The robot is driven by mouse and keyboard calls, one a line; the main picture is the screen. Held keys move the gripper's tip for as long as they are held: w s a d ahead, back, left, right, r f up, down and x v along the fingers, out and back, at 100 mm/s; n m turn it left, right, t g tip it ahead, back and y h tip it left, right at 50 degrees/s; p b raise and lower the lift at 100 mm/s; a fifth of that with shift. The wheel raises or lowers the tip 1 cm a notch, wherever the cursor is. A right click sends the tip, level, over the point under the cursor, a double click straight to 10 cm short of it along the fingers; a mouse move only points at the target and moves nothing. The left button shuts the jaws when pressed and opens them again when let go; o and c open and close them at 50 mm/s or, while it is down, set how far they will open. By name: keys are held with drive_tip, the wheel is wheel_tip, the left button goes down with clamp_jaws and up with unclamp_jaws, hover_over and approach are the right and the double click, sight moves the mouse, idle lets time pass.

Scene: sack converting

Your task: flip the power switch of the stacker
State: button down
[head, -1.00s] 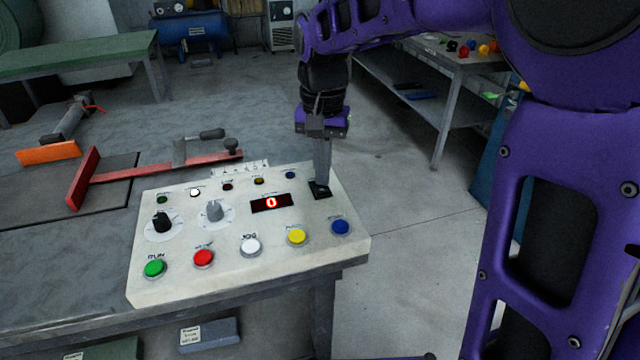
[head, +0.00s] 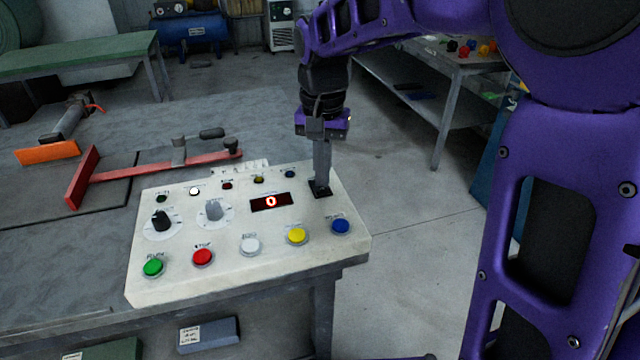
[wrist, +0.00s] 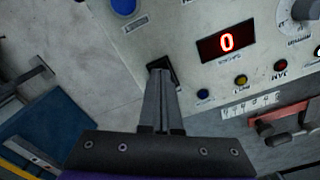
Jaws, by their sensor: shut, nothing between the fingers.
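The stacker's control panel (head: 185,288) is a pale slab on the bench. Its black power switch (head: 320,191) sits at the right edge, right of the red display (head: 271,202) that reads 0. My gripper (head: 320,184) is shut and points down, with its fingertips at the switch and covering part of it. In the wrist view the closed fingers (wrist: 159,80) reach the black switch (wrist: 167,66), whose far edge shows past the tips. I cannot tell the rocker's position or whether the tips press on it.
Green, red, white, yellow and blue buttons line the panel's front, with two knobs (head: 161,221) (head: 213,210) behind them. A red clamp bar (head: 150,172) lies on the bench at left. Open floor (head: 400,190) lies right of the panel.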

sight(322, 189)
drive_tip(key=shift+f+b, duration=0.35)
drive_tip(key=shift+f, duration=0.25)
drive_tip(key=shift+r, duration=0.1)
wheel_tip(322, 189, up, 7)
drive_tip(key=p, duration=0.6)
idle(0.4)
idle(0.3)
